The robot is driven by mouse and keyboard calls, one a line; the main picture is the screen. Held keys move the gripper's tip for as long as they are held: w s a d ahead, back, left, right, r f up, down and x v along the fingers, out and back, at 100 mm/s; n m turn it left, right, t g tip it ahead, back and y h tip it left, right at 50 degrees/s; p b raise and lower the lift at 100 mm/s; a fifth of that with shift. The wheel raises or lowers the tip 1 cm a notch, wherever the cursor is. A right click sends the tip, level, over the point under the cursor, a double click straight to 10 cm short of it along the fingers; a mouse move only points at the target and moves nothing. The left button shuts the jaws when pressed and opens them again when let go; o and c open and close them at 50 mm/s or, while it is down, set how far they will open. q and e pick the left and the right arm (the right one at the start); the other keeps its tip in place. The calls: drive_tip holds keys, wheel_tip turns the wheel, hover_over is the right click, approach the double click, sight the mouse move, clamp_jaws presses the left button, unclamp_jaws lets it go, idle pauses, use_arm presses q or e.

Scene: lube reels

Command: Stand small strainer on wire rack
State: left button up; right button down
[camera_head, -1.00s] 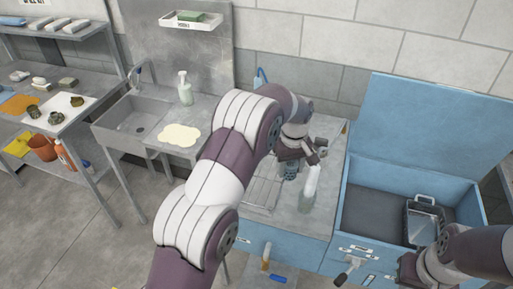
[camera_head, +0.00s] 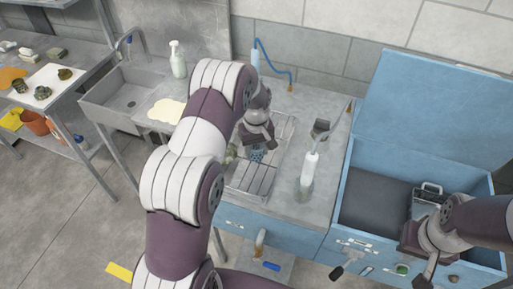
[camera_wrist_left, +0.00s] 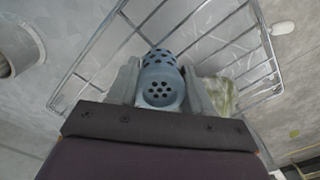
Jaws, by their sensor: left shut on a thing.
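The small strainer (camera_head: 257,156) is a blue-grey perforated cup. My left gripper (camera_head: 257,143) is shut on it and points down over the wire rack (camera_head: 264,181). In the left wrist view the strainer (camera_wrist_left: 160,82) sits between the two fingers of the left gripper (camera_wrist_left: 160,92), and the wires of the rack (camera_wrist_left: 262,32) show beyond and around it. I cannot tell whether the strainer touches the rack. My right gripper (camera_head: 420,257) is at the right, by the front of the blue chest; its fingers are too unclear to read.
A clear bottle with a white top (camera_head: 308,170) stands right of the rack. A yellowish-green object (camera_wrist_left: 217,92) is close beside the strainer. The sink (camera_head: 125,98) and a pale mat (camera_head: 167,111) lie to the left. The open blue chest (camera_head: 345,190) is at the right.

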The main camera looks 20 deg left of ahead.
use_arm(q)
drive_tip(key=shift+s+f, duration=0.15)
drive_tip(key=shift+f, duration=0.6)
drive_tip(key=o, duration=1.1)
drive_tip(key=shift+r, duration=0.1)
use_arm(e)
drive_tip(key=shift+s+r, duration=0.2)
drive_tip(key=shift+r, duration=0.05)
